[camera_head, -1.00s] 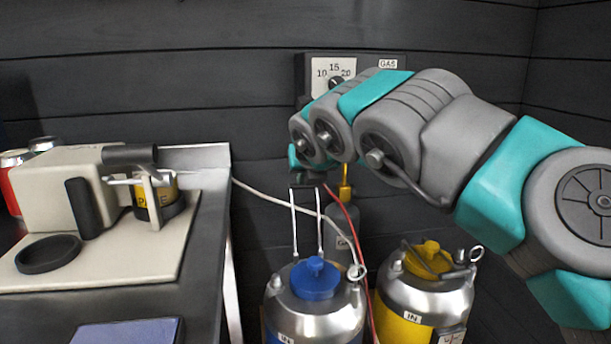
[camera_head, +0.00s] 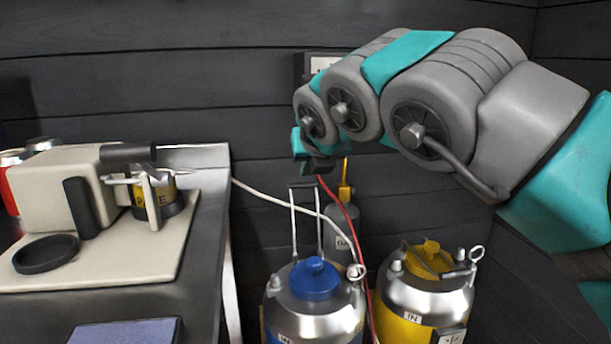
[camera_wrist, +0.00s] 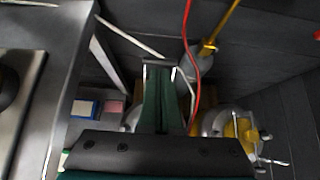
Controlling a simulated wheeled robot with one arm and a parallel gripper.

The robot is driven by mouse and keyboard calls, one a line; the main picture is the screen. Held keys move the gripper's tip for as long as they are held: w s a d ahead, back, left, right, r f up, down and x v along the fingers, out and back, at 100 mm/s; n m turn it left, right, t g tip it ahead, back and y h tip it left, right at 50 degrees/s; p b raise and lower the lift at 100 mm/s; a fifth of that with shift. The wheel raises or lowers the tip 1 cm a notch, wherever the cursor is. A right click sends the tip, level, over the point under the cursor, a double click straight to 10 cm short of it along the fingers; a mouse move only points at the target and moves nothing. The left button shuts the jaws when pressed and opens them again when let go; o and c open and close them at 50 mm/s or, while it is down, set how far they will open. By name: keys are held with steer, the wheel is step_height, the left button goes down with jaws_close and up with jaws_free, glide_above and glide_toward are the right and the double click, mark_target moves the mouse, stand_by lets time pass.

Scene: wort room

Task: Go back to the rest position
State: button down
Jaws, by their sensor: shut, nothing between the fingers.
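My gripper (camera_head: 316,166) hangs at the end of my grey and teal arm, above and behind the blue-topped keg (camera_head: 314,306). In the wrist view its green fingers (camera_wrist: 162,84) are together with nothing between them. The fingers cover part of the area below, including much of the blue-topped keg. In the head view the gripper appears just above the keg's thin white handle (camera_head: 305,186); I cannot tell how far apart they are.
A yellow-topped keg (camera_head: 424,290) stands to the right. A red hose (camera_head: 349,213) and a pale hose (camera_head: 275,202) run close by. A gas bottle (camera_head: 342,220) stands behind. A bench (camera_head: 208,220) with a beige machine (camera_head: 58,187) is at left.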

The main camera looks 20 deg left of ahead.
steer(key=w+d+r+n+t+y, duration=0.15)
steer(key=d+r+n+t, duration=0.25)
steer(key=r, duration=0.6)
steer(key=d+r+n+t+y, duration=0.2)
steer(key=d+r+n+t, duration=0.2)
steer(key=r, duration=0.7)
steer(key=s+a+f+n+g+y, duration=0.1)
steer(key=s+f+n+g+y, duration=0.2)
steer(key=f+n, duration=0.55)
steer(key=s+a+f+n+g+y, duration=0.15)
steer(key=s+f+n+g, duration=0.25)
steer(key=s+f+n, duration=0.4)
steer(key=s+d+f+n+g+h, duration=0.1)
steer(key=d+f+n+g+h, duration=0.2)
steer(key=f, duration=0.6)
steer(key=s+d+f+n+g+h, duration=0.1)
steer(key=d+f+n+h, duration=0.15)
steer(key=d+f, duration=0.5)
steer(key=s+d+f+g+h, duration=0.7)
steer(key=s+d+f, duration=1.1)
steer(key=d, duration=0.3)
steer(key=shift+s+d+f+m+h, duration=0.4)
steer(key=shift+f+h, duration=0.25)
steer(key=shift+f, duration=0.2)
